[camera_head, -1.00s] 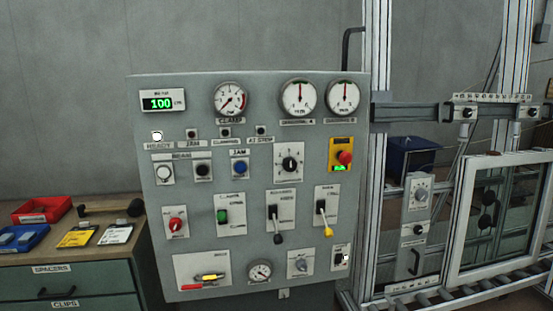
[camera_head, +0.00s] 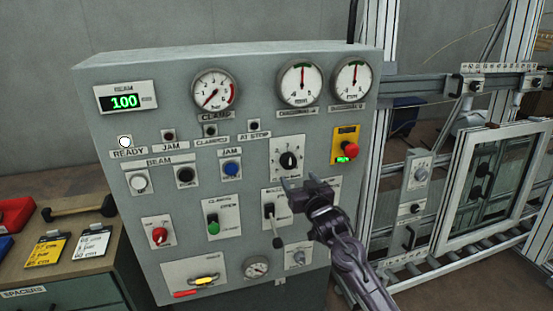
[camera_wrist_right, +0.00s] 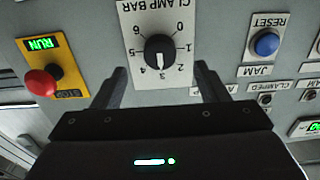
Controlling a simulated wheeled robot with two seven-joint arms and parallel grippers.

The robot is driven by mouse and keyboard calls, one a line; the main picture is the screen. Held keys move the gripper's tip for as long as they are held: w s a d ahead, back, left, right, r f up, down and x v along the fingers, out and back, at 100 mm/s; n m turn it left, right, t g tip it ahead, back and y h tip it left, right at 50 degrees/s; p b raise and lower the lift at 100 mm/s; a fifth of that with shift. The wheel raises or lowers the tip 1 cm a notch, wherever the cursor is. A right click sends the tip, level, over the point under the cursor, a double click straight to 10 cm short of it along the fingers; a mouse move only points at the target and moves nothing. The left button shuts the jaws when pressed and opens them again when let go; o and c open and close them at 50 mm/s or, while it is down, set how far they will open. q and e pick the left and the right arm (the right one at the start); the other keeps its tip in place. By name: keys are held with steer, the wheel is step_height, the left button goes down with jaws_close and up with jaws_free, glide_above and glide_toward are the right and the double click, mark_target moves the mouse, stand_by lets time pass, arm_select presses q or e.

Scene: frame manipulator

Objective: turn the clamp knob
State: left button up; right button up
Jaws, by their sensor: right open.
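The clamp knob (camera_head: 289,161) is a black round knob on a white plate on the grey control panel. In the right wrist view the knob (camera_wrist_right: 159,52) appears upside down under the words CLAMP BAR, its white pointer at about 3. My right gripper (camera_head: 299,182) is open and empty, just below the knob in the head view. In the right wrist view its two fingers (camera_wrist_right: 161,76) stand apart, to the left and right of the knob's line, not touching it. The gripper partly hides the levers beneath. My left gripper is not in view.
A red stop button (camera_head: 351,149) on a yellow plate sits right of the knob and a blue jam reset button (camera_head: 232,168) left of it. Gauges (camera_head: 301,82) line the panel top. A bench with cards (camera_head: 46,249) stands at left, a framed glass door (camera_head: 490,180) at right.

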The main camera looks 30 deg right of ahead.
mark_target(290, 164)
steer(key=x, duration=0.2)
steer(key=p+x, duration=0.1)
steer(key=x, duration=0.1)
steer(key=p+x, duration=0.1)
steer(key=x, duration=0.1)
steer(key=shift+d+r, duration=0.1)
steer(key=shift+r, duration=0.3)
steer(key=shift+w+d, duration=0.15)
steer(key=shift+w, duration=0.45)
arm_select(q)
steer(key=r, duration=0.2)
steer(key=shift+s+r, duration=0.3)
arm_select(e)
steer(key=shift+f, duration=0.1)
steer(key=c, duration=1)
